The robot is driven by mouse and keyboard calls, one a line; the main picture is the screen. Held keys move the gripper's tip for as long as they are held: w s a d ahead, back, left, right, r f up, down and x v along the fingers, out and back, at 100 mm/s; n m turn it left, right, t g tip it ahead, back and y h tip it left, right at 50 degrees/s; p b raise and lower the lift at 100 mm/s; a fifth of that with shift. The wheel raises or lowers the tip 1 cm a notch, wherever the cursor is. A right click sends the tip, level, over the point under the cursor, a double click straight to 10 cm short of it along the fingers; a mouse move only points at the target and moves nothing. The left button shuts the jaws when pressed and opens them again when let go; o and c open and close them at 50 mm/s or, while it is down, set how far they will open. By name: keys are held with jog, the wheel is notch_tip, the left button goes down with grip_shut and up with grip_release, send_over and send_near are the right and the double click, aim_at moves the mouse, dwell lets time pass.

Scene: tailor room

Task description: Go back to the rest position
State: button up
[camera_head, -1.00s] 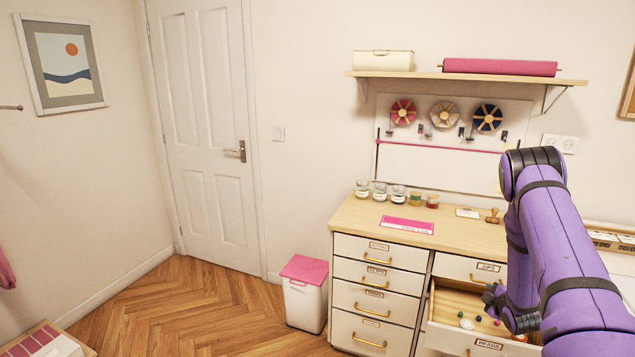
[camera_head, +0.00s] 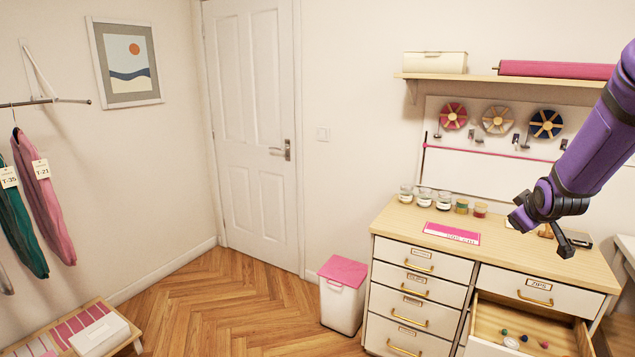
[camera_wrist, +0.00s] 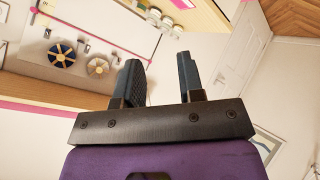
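My gripper (camera_head: 540,234) is raised in front of the cabinet top at the right of the head view. In the wrist view its two dark fingers (camera_wrist: 160,80) stand apart with nothing between them. My purple arm reaches in from the right edge of the head view. The lower right drawer (camera_head: 520,325) is pulled out below my gripper, with several small coloured beads (camera_head: 512,342) lying in it.
The wooden cabinet top (camera_head: 400,222) holds several jars (camera_head: 425,197) and a pink card (camera_head: 452,233). A shelf (camera_head: 480,80) is above. A white bin with a pink lid (camera_head: 342,272) stands left of the cabinet. The floor (camera_head: 240,300) is clear.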

jog(key=s+a+r+m+g+y, duration=0.2)
jog(key=s+a+r+m, duration=0.1)
jog(key=s+a+r, duration=1.1)
jog(key=s+a+g, duration=0.1)
jog(key=s+a, duration=0.2)
jog(key=s, duration=0.7)
jog(key=s+a+m+g+y, duration=0.1)
jog(key=s+a, duration=0.3)
jog(key=s, duration=0.6)
jog(key=shift+s+m, duration=0.2)
jog(key=shift+m, duration=0.1)
jog(key=shift+d, duration=0.1)
